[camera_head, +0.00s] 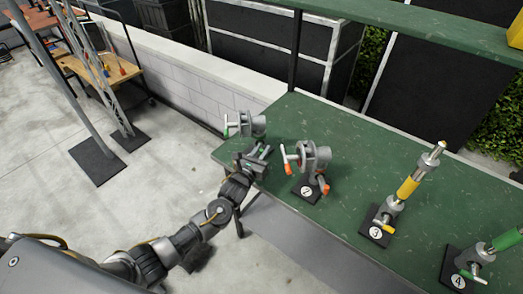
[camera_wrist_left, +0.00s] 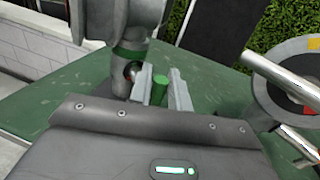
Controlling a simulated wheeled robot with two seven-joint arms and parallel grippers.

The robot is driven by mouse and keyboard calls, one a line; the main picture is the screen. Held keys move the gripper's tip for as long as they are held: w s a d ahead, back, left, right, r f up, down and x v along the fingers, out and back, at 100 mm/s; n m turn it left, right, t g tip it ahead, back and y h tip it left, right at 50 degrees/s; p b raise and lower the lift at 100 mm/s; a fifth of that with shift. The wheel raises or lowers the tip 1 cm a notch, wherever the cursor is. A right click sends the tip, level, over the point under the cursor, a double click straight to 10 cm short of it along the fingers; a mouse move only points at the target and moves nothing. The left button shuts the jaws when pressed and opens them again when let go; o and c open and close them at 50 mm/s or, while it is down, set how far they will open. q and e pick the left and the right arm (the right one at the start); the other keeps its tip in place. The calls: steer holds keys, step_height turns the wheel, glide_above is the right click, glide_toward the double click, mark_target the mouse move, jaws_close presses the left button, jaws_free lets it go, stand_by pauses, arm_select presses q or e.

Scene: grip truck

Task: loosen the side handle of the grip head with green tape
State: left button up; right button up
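The grip head with green tape (camera_head: 248,124) stands at the table's left end in the head view, a grey metal clamp with a green-ended handle (camera_head: 227,130) sticking out on its left. My left gripper (camera_head: 260,158) is just in front of and below it. In the left wrist view, the grip head (camera_wrist_left: 128,25) rises at the top with a green band. A green handle end (camera_wrist_left: 160,90) sits between the two fingertips (camera_wrist_left: 162,88) of my left gripper. The fingers look apart, close beside the handle; contact is unclear. My right gripper is in neither view.
A grip head with red tape (camera_head: 311,157) stands close to the right on base 2. Yellow-taped (camera_head: 409,187) and green-taped (camera_head: 505,240) pieces stand on bases 3 and 4. The green table (camera_head: 350,180) is clear between them. A shelf (camera_head: 420,25) runs above.

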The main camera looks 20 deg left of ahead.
arm_select(q)
jaws_close()
steer(key=shift+f+b, duration=0.15)
steer(key=shift+b, duration=0.2)
steer(key=n+b, duration=0.1)
steer(key=n+t+b, duration=0.2)
steer(key=shift+s+a+f+b, duration=0.15)
steer(key=shift+a+f+b, duration=0.1)
steer(key=shift+a+b, duration=0.1)
steer(key=n+b, duration=0.1)
steer(key=n+t+b, duration=0.1)
steer(key=shift+s+a+n+y, duration=0.1)
steer(key=shift+a+n+y, duration=0.1)
steer(key=shift+n+y, duration=0.2)
steer(key=shift+n+t+b, duration=0.4)
steer(key=shift+n+b, duration=0.1)
steer(key=shift+a+r+y, duration=0.1)
steer(key=shift+y, duration=0.3)
